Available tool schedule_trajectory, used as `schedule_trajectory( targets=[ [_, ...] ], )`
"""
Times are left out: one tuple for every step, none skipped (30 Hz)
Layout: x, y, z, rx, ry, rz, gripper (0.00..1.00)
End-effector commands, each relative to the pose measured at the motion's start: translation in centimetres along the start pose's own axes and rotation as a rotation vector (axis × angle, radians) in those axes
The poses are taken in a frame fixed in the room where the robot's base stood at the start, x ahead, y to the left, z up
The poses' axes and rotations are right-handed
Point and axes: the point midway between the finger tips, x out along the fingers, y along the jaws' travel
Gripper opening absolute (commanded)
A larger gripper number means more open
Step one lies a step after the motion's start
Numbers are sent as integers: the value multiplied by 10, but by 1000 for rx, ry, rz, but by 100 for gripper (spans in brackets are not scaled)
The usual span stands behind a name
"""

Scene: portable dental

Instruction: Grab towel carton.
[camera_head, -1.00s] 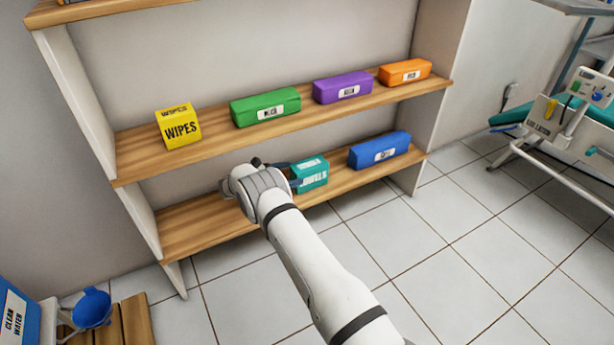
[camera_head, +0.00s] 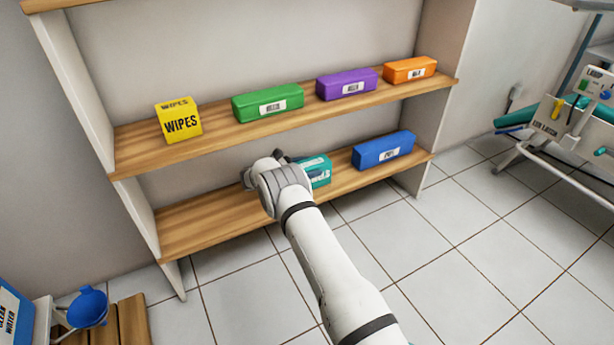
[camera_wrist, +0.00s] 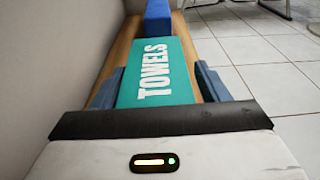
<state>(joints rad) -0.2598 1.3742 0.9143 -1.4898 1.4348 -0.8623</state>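The teal towel carton (camera_head: 319,171) lies on the lower wooden shelf, partly hidden behind my wrist in the head view. In the wrist view, the carton (camera_wrist: 165,65) points straight ahead with its white TOWELS lettering facing up. My gripper (camera_wrist: 158,70) is open around it, with one blue finger on its left side and one on its right. I cannot tell whether either finger touches the carton. In the head view, my gripper (camera_head: 288,160) is largely hidden by my wrist, at the carton's left end.
A blue box (camera_head: 383,150) lies just beyond the carton on the same shelf (camera_head: 200,222). The upper shelf (camera_head: 220,132) above holds yellow wipes (camera_head: 179,120) and green (camera_head: 268,103), purple (camera_head: 347,84) and orange (camera_head: 410,70) boxes. The wall is close on the left in the wrist view.

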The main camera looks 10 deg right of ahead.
Motion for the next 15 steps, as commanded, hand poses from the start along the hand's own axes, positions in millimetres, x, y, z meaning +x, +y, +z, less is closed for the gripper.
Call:
schedule_trajectory(
  targets=[
    [0, 0, 0, 0, 0, 0, 64],
    [0, 0, 0, 0, 0, 0, 61],
    [0, 0, 0, 0, 0, 0, 58],
    [0, 0, 0, 0, 0, 0, 56],
    [0, 0, 0, 0, 0, 0, 53],
    [0, 0, 0, 0, 0, 0, 50],
    [-1, 0, 0, 0, 0, 0, 47],
    [-1, 0, 0, -1, 0, 0, 45],
    [-1, 0, 0, 0, 0, 0, 42],
    [-1, 0, 0, -1, 0, 1, 39],
    [-1, 0, 0, -1, 0, 1, 37],
    [-1, 0, 0, -1, 0, 1, 34],
    [-1, 0, 0, -1, 0, 1, 31],
    [-1, 0, -1, -1, 0, 1, 29],
    [-1, 0, 0, 0, -1, 1, 29]
  ],
)
